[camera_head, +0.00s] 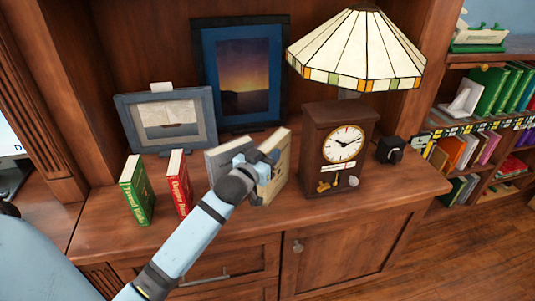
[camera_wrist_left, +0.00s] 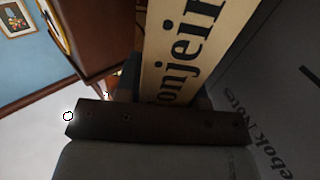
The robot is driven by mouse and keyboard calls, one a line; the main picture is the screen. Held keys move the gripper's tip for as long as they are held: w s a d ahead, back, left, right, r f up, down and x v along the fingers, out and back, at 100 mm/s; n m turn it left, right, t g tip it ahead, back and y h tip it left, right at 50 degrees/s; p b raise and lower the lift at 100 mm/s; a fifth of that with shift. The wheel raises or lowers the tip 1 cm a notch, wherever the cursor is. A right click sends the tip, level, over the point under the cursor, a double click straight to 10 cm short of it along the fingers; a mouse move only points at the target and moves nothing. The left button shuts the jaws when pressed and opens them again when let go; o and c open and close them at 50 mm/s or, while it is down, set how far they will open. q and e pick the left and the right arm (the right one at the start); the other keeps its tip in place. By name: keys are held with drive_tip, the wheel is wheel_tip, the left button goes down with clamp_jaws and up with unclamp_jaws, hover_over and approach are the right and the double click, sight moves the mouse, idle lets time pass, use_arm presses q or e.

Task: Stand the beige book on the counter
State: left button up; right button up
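The beige book (camera_head: 277,166) stands upright on the wooden counter (camera_head: 330,205), between a grey book (camera_head: 226,156) on its left and the clock on its right. My left gripper (camera_head: 267,168) is at its spine and hides part of it. In the left wrist view the beige spine (camera_wrist_left: 188,45), with large dark letters, runs between the fingers, which look closed against its sides. The grey book (camera_wrist_left: 265,100) is close beside it there. The book's lower edge is at the counter top; whether it fully rests there is hard to tell. My right gripper is not in view.
A green book (camera_head: 137,190) and a red book (camera_head: 179,183) stand to the left. The wooden clock (camera_head: 325,140) and a stained-glass lamp (camera_head: 357,55) are close on the right. Picture frames (camera_head: 165,118) stand behind. The counter's front strip is clear.

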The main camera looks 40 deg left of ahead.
use_arm(q)
drive_tip(key=o, duration=0.4)
drive_tip(key=shift+r, duration=0.1)
drive_tip(key=s+d, duration=0.1)
drive_tip(key=s, duration=1.1)
drive_tip(key=s+d+f+m+g+h, duration=0.1)
drive_tip(key=s+d+f+g, duration=0.1)
drive_tip(key=s+d+f, duration=0.2)
drive_tip(key=s+d+f+m+g+h, duration=0.1)
drive_tip(key=s+d+f, duration=0.3)
drive_tip(key=d+f, duration=0.4)
drive_tip(key=s+d+f+m+g+h, duration=0.1)
drive_tip(key=s+d+f+g+h, duration=0.1)
drive_tip(key=s+d+f+g, duration=0.2)
drive_tip(key=shift+s+d+f+m+h+p, duration=0.15)
drive_tip(key=shift+d+f, duration=0.35)
drive_tip(key=shift+f, duration=0.4)
drive_tip(key=shift+s+d+f+m+h+p, duration=0.1)
drive_tip(key=shift+s+d+f, duration=0.1)
drive_tip(key=shift+d+f, duration=0.5)
drive_tip(key=shift+s+d+f+m+h+p, duration=0.15)
drive_tip(key=shift+d+f, duration=0.2)
drive_tip(key=shift+f, duration=0.7)
drive_tip(key=shift+r, duration=0.1)
